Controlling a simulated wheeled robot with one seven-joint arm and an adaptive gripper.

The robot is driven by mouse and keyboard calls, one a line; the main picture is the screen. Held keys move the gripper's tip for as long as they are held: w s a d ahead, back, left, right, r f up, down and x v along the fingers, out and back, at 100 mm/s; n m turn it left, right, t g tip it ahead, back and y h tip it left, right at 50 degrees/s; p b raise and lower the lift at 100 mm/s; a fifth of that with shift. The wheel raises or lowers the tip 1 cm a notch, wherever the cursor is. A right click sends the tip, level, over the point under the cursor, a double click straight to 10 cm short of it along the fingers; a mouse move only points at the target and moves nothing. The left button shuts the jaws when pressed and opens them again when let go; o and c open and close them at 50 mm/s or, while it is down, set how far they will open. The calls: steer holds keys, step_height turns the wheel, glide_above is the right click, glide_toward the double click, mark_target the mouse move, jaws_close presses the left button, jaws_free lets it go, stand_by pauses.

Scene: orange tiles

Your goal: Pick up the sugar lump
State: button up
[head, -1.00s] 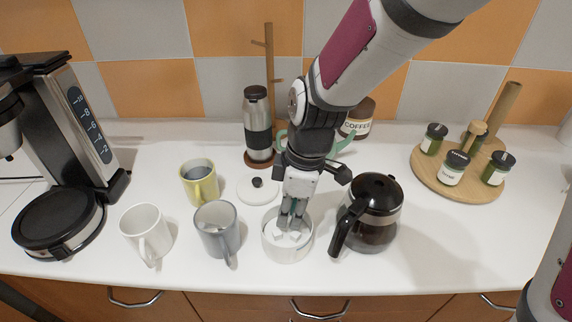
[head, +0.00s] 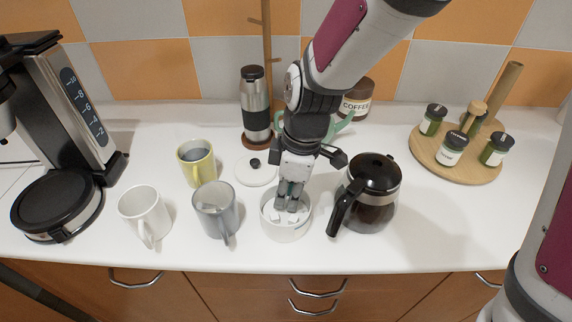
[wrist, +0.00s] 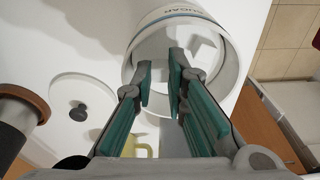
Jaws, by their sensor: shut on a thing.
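The white sugar bowl (head: 286,233) stands on the counter between the grey mug and the coffee pot. My gripper (head: 288,206) points down into it, fingertips inside the rim. In the wrist view my gripper (wrist: 161,82) reaches into the bowl (wrist: 234,75), marked SUGAR. The fingers are closed on a sugar lump, which is hard to make out between the tips. Another white sugar lump (wrist: 207,50) shows in the bowl beside the fingers. The bowl's contents are partly hidden by the fingers.
The coffee pot (head: 373,196) stands close on the right, its handle near the bowl. The grey mug (head: 214,212) is close on the left. The white lid (head: 254,174) lies behind. Further left are a yellow mug (head: 197,163) and a white mug (head: 143,213).

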steer(key=shift+r, duration=0.5)
step_height(320, 180, up, 2)
steer(key=shift+s+d+r, duration=0.1)
steer(key=shift+r, duration=0.05)
steer(key=s+d+b, duration=0.3)
steer(key=s+d, duration=0.4)
steer(key=s, duration=0.3)
steer(key=shift+s+d+r, duration=0.15)
steer(key=shift+d+r, duration=0.2)
steer(key=shift+d, duration=0.05)
steer(key=shift+s+d+r+b, duration=0.1)
steer(key=shift+s+d+b, duration=0.1)
steer(key=shift+b, duration=1.05)
steer(key=s+d+b, duration=0.1)
steer(key=b, duration=0.3)
steer(key=shift+s, duration=0.35)
